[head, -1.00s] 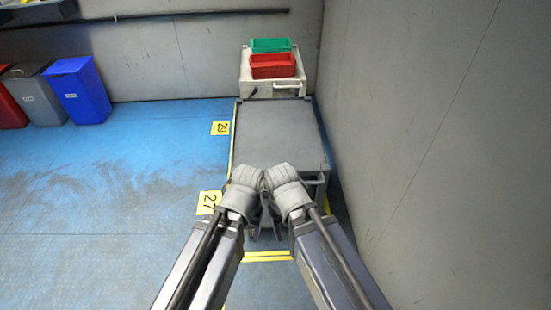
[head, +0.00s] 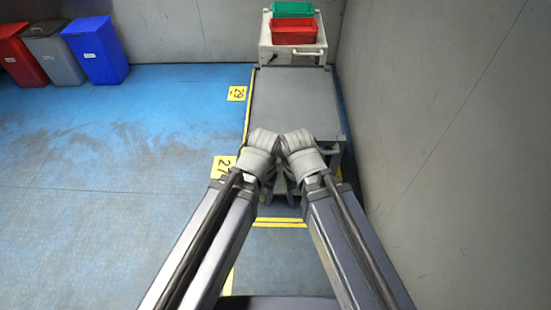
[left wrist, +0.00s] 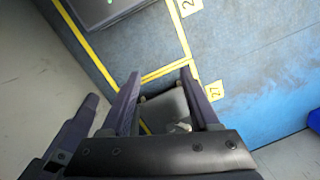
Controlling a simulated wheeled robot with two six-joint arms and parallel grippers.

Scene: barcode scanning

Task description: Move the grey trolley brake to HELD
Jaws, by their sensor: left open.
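The grey trolley (head: 295,98) has a flat grey top and stands against the right wall in the head view. Its near end is partly hidden behind my wrists, and I cannot make out its brake or the brake's setting. My left gripper (head: 268,192) hangs in front of that near end. In the left wrist view my left gripper (left wrist: 160,88) is open with nothing between its fingers, and a corner of the trolley (left wrist: 98,8) shows at the top. My right gripper (head: 291,188) is close beside the left one, its fingers mostly hidden.
A cream cart (head: 267,42) with a red bin (head: 294,32) and a green bin (head: 292,9) stands behind the trolley. The wall (head: 440,140) is close on the right. Blue floor (head: 130,150) is open on the left, with waste bins (head: 96,50) beyond.

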